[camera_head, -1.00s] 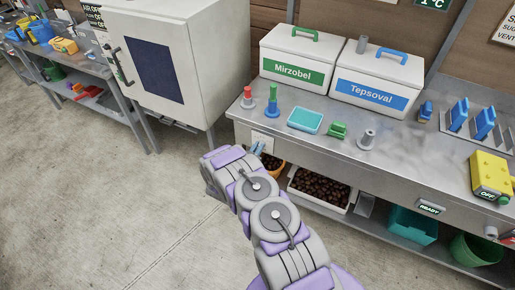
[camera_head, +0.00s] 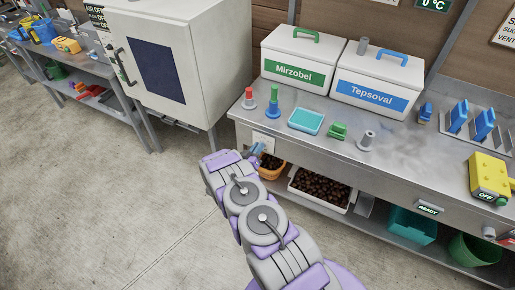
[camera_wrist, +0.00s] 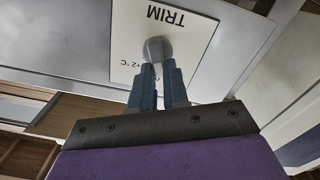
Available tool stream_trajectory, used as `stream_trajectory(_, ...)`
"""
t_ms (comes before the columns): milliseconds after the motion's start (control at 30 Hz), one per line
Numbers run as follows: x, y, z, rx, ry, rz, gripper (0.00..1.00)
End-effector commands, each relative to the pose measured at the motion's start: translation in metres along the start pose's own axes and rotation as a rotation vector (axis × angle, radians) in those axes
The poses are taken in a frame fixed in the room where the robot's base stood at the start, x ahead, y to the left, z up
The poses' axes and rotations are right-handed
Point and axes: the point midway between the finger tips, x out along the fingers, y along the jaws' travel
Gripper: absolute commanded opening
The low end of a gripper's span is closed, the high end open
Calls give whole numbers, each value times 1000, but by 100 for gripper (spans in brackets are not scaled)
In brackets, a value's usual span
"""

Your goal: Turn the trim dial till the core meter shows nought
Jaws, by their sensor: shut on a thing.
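The trim dial (camera_wrist: 157,47) is a small grey knob on a white plate marked TRIM (camera_wrist: 195,45) in the wrist view. My gripper (camera_wrist: 158,72) is shut on the dial, with its blue-grey fingers on either side of it. In the head view my gripper (camera_head: 257,149) reaches the front edge of the steel bench, at the white plate (camera_head: 264,138); the dial is hidden there. The core meter (camera_head: 433,4), a dark display at the top right, reads 0 °C in green.
On the bench (camera_head: 345,150) stand the Mirzobel box (camera_head: 292,72), the Tepsoval box (camera_head: 372,96) and a yellow device (camera_head: 489,172) marked OFF. A crate of chestnuts (camera_head: 316,205) and an orange bowl (camera_head: 271,172) sit below. Open floor lies at left.

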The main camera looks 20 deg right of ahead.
Motion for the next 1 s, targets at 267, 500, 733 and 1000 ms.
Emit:
stream_trajectory(267, 0, -2, -2, 4, 5, -4, 32)
stream_trajectory(500, 0, -1, -2, 3, 3, -2, 40)
stream_trajectory(733, -10, -1, -2, 3, 2, -3, 40)
stream_trajectory(1000, -63, -1, -2, -2, 1, -7, 40)
